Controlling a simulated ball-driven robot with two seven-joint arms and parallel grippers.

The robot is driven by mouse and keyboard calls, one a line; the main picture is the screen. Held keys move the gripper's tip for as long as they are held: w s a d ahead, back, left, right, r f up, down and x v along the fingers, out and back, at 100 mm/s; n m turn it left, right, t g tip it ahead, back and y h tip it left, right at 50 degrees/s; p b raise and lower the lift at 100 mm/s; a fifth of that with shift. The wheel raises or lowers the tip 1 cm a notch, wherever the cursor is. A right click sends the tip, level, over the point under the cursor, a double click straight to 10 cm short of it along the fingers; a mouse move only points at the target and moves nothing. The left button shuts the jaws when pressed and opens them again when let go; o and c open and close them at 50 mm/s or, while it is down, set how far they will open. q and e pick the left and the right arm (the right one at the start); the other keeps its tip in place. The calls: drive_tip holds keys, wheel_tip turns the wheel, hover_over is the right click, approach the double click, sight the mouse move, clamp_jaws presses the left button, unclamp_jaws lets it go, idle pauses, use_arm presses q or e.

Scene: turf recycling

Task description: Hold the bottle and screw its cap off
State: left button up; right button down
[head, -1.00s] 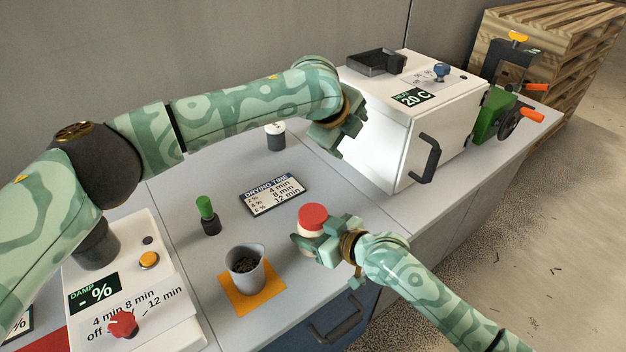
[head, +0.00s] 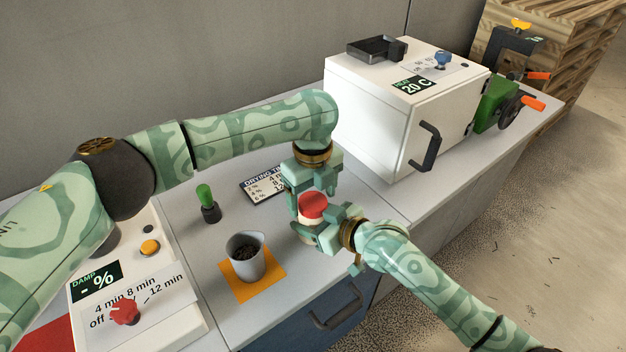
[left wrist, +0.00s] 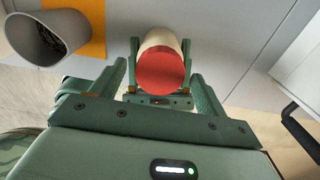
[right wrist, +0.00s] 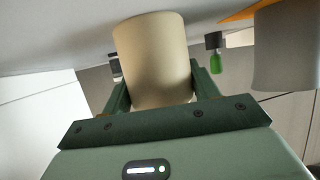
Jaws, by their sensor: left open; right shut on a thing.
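The bottle (right wrist: 153,62) is a cream cylinder with a red cap (head: 312,205). It stands upright at the front of the counter. My right gripper (head: 322,234) is shut on the bottle's body below the cap, and its fingers flank the bottle in the right wrist view. My left gripper (head: 312,200) points down from above, open, with its fingers around or just above the cap. In the left wrist view the cap (left wrist: 160,71) faces the camera between the spread fingers. I cannot tell whether a finger touches it.
A grey cup (head: 245,257) of dark granules stands on an orange mat (head: 262,287) to the left. A white oven (head: 385,120) stands at the back right. A damp meter (head: 145,290) is at the left.

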use_arm(q)
drive_tip(key=shift+f, duration=0.45)
drive_tip(key=c, duration=1)
drive_tip(key=n, duration=1)
drive_tip(key=o, duration=1.1)
drive_tip(key=shift+r, duration=0.1)
